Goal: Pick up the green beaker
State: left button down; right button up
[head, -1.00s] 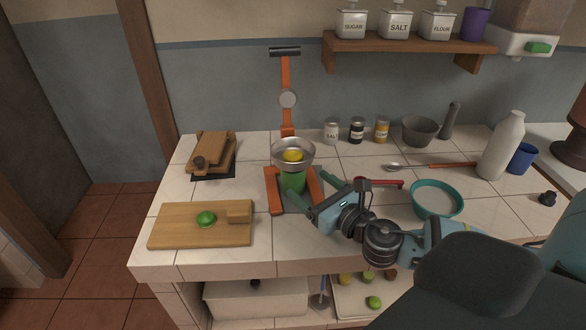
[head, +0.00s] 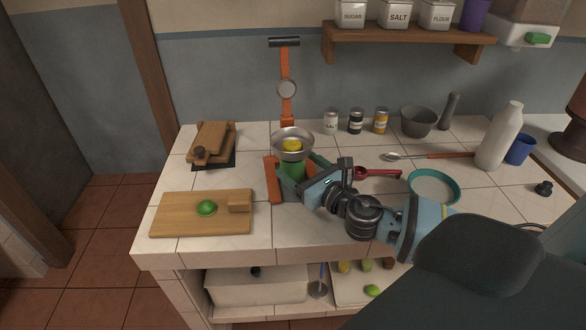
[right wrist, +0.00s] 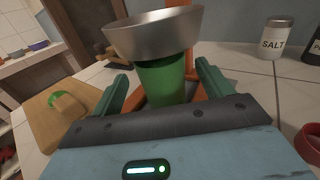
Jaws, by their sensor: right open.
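The green beaker (head: 294,171) stands upright at the base of an orange stand on the counter. My right gripper (head: 302,173) is open, with one green finger on each side of the beaker. In the right wrist view the beaker (right wrist: 165,84) shows between the two spread fingers, under the bowl (right wrist: 153,37); I cannot tell whether either finger touches it. My left gripper is not in view.
The orange stand (head: 287,105) rises behind the beaker. A cutting board (head: 180,222) with a green fruit half (head: 206,208) lies at the left.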

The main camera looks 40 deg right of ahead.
jog(key=shift+w, duration=1.8)
jog(key=c, duration=1.1)
